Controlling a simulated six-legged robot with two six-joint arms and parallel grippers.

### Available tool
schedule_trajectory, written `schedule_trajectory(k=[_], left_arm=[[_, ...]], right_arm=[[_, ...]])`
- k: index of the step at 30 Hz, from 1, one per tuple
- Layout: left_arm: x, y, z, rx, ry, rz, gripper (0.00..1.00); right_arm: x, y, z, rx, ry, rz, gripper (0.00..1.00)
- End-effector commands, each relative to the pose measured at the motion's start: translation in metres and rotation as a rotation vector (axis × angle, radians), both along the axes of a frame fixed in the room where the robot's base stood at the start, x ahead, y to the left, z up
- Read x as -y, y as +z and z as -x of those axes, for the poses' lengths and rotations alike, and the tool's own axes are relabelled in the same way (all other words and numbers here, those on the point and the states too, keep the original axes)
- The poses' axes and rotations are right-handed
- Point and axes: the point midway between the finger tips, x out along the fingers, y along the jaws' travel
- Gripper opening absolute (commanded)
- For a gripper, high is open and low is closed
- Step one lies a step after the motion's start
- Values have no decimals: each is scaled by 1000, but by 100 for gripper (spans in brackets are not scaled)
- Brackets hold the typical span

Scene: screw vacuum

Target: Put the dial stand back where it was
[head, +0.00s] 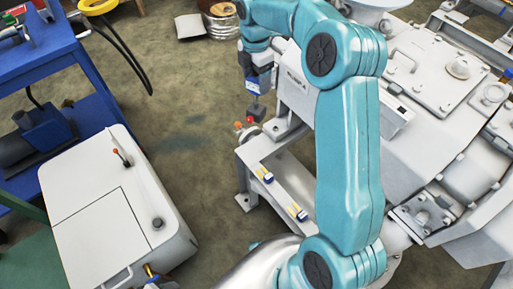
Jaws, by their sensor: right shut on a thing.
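My right arm reaches up from the bottom and bends over to the left at its elbow. My right gripper (259,84) points down above the left end of the grey machine frame. It is shut on the dial stand, of which a dark block (256,109) shows just below the fingers. The fingers and a blue and white part cover much of it, and I cannot make out its dial. I cannot tell whether the block touches the frame ledge (283,127) beside it or hangs clear. My left gripper is not in view.
A white cabinet (90,215) stands at lower left, and a blue workbench (40,60) at upper left. The grey machine (420,75) fills the right. Red and orange knobs (240,125) stick up near the held block. Open floor (190,120) lies between cabinet and machine.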

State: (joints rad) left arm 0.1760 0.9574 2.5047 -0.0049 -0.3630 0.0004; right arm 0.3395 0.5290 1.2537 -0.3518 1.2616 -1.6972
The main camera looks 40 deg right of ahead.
Motion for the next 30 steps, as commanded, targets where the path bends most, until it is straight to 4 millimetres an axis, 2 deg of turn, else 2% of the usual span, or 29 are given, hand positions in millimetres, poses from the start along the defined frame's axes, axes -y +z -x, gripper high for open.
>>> schedule_trajectory(k=[5, 12, 18, 26, 30], left_arm=[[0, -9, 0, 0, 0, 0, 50], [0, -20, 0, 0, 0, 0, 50], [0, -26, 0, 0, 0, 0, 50], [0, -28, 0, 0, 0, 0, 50], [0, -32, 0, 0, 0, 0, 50]], right_arm=[[2, -31, 1, -2, 11, -1, 0], [1, -95, 1, -3, 10, 0, 0], [1, -139, 1, -1, 8, -1, 0], [1, -159, 0, 2, 8, 1, 0], [1, -177, 0, 1, 8, 0, 0]])
